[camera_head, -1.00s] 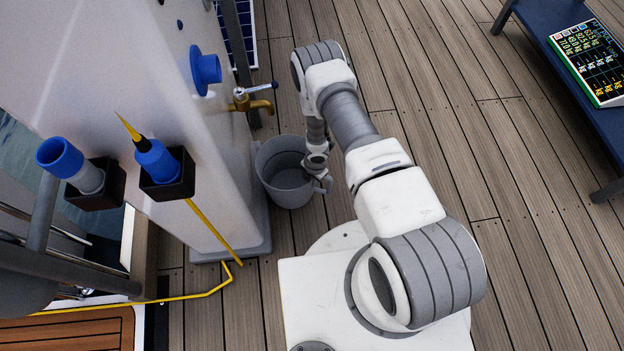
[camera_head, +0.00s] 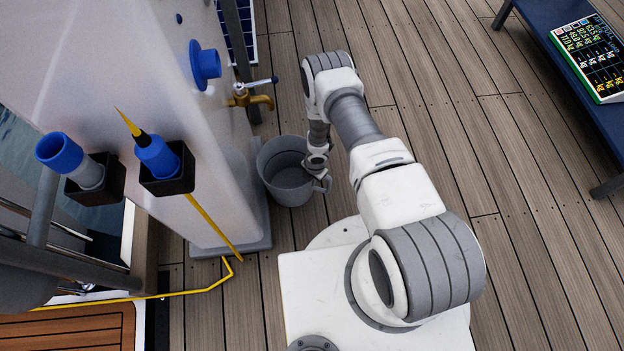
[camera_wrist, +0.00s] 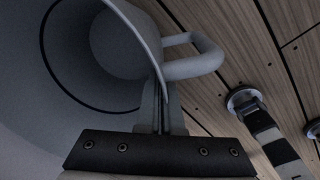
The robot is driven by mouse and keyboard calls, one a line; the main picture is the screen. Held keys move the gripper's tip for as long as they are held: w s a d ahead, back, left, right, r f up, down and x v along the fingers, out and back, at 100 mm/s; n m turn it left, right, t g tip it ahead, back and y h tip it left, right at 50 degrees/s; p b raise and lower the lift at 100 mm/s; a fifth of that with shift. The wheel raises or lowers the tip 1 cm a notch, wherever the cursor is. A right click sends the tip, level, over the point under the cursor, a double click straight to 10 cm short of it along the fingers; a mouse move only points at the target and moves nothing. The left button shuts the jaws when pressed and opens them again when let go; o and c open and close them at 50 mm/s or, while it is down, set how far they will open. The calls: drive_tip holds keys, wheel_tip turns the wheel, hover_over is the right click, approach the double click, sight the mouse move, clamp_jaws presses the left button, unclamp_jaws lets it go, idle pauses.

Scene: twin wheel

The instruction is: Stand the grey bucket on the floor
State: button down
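The grey bucket (camera_head: 278,188) is upright beside the foot of the white tank in the head view, below the brass tap. Its handle points to the right. In the wrist view the bucket (camera_wrist: 65,75) fills the left, with its open inside and its handle (camera_wrist: 200,58) showing. My gripper (camera_wrist: 160,105) is closed over the bucket's rim near the handle, one finger on each side of the wall. In the head view my gripper (camera_head: 317,165) is at the bucket's right side, partly hidden. I cannot tell whether the bucket's base touches the plank floor (camera_head: 440,95).
The white tank (camera_head: 215,130) with its brass tap (camera_head: 252,98) stands close on the left. A yellow hose (camera_head: 210,228) runs down to the floor. A blue bench (camera_head: 590,110) stands at the far right. Floor between bench and arm is clear.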

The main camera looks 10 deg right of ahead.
drive_tip(key=shift+f, duration=0.2)
drive_tip(key=c, duration=1.5)
unclamp_jaws()
drive_tip(key=o, duration=0.5)
drive_tip(key=shift+o, duration=0.2)
drive_tip(key=shift+o, duration=1.4)
wheel_tip(320, 180, up, 17)
drive_tip(key=s+d+p, duration=0.1)
drive_tip(key=p, duration=0.7)
drive_tip(key=shift+r, duration=0.15)
